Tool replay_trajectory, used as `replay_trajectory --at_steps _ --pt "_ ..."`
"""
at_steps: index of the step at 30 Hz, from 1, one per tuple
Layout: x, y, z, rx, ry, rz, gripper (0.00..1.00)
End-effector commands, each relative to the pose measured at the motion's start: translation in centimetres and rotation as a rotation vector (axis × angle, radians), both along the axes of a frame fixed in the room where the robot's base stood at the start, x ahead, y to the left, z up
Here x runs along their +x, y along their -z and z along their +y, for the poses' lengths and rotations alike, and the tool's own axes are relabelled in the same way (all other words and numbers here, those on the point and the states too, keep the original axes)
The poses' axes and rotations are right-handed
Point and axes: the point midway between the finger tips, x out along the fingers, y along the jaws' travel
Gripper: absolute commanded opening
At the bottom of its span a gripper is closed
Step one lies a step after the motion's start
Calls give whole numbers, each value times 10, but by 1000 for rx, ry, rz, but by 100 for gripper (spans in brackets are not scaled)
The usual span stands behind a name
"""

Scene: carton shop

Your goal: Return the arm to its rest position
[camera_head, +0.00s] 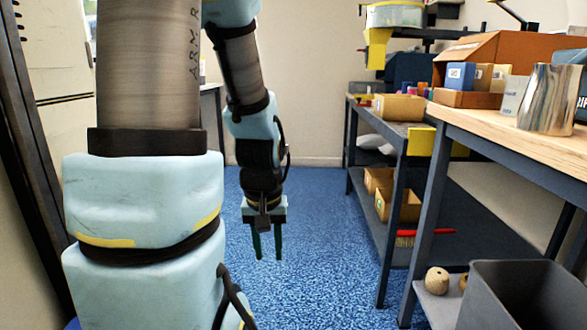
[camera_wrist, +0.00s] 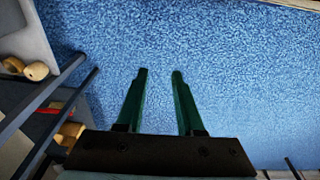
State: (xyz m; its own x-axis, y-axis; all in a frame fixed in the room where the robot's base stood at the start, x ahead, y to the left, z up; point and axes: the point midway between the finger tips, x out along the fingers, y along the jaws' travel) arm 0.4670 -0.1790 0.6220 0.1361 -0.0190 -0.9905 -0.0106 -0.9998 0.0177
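My gripper (camera_head: 267,243) hangs pointing down above the blue floor in the head view, left of the shelving and benches. Its two green fingers are apart with nothing between them. In the wrist view the gripper (camera_wrist: 160,85) shows the same gap, with only blue floor behind it. My arm comes down from the top of the head view, and its upper links fill much of the left side.
A wooden-topped bench (camera_head: 510,130) stands at right with an open carton (camera_head: 465,98) and a metal cup (camera_head: 549,98). Dark shelving (camera_head: 400,138) behind holds small boxes. A grey bin (camera_head: 525,295) is at lower right. The blue floor (camera_head: 325,220) beside my gripper is clear.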

Motion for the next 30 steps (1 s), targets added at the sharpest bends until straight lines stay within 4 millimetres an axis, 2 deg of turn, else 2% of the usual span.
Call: replay_trajectory --at_steps 4,6,14,30 --pt "-8 -27 17 13 92 -10 36" --pt "-8 -46 16 13 90 -3 36" --pt "-8 -97 16 14 89 -3 36" --pt "-7 -265 15 14 89 -3 36"
